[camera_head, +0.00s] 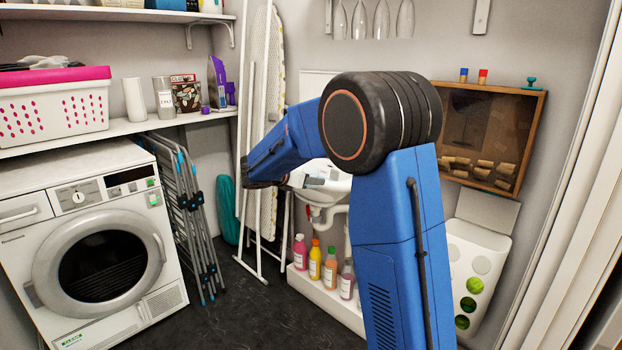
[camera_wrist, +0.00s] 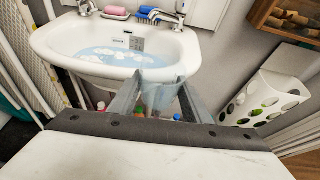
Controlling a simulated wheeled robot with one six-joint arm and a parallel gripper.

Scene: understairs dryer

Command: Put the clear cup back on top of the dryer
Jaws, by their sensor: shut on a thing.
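My gripper (camera_wrist: 159,80) is shut on the clear cup (camera_wrist: 159,95), which shows as a pale, see-through shape between the two grey fingers in the wrist view. The cup is held in front of the white sink, and its lower part is hard to make out. The white dryer (camera_head: 150,240) with a round dark door stands at the left in the head view. Its top (camera_head: 70,165) lies under a shelf, and the part I see is bare. In the head view my arm reaches left toward the sink, and I cannot make out the cup there.
The sink (camera_wrist: 70,42) holds water and suds, with taps and soap behind. A folded drying rack (camera_head: 190,220) leans beside the dryer. A shelf (camera_head: 120,130) with a pink-rimmed basket (camera_head: 55,105) hangs above the dryer. Bottles (camera_head: 315,262) stand under the sink. The dark floor (camera_head: 235,310) is clear.

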